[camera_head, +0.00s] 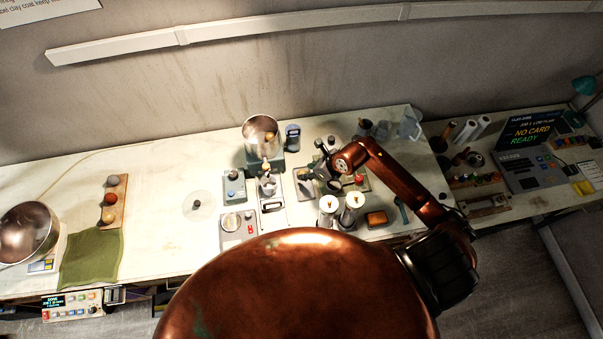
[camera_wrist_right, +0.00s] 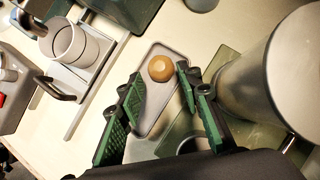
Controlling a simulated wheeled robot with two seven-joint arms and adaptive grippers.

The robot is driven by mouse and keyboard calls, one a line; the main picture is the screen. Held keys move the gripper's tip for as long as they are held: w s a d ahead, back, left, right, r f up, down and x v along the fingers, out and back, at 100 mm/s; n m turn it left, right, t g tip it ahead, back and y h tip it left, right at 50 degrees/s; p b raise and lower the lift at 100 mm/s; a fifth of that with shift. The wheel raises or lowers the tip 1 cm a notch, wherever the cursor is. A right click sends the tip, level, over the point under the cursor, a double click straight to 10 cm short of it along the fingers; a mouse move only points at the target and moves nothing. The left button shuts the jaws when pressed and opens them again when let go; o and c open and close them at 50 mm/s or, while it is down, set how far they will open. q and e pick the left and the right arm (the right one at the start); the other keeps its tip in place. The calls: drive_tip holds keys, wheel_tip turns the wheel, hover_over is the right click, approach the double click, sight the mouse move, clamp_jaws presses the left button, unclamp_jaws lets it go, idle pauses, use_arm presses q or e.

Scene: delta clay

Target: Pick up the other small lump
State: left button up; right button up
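A small orange-brown lump (camera_wrist_right: 160,68) lies on a narrow grey tray (camera_wrist_right: 172,112) in the right wrist view. My right gripper (camera_wrist_right: 158,84) is open and empty, its two green-padded fingers pointing toward the lump, which shows just beyond the gap between the fingertips. I cannot tell whether a finger touches the tray. My left gripper is not in view.
A large metal cylinder (camera_wrist_right: 285,75) stands close to the right of the fingers. In the head view, a wooden strip with round balls (camera_head: 109,199) and a green cloth (camera_head: 92,257) lie far left.

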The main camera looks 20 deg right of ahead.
drive_tip(key=p+x, duration=0.1)
drive_tip(key=x, duration=0.3)
drive_tip(key=shift+c, duration=0.5)
drive_tip(key=c, duration=0.7)
drive_tip(key=shift+r, duration=0.1)
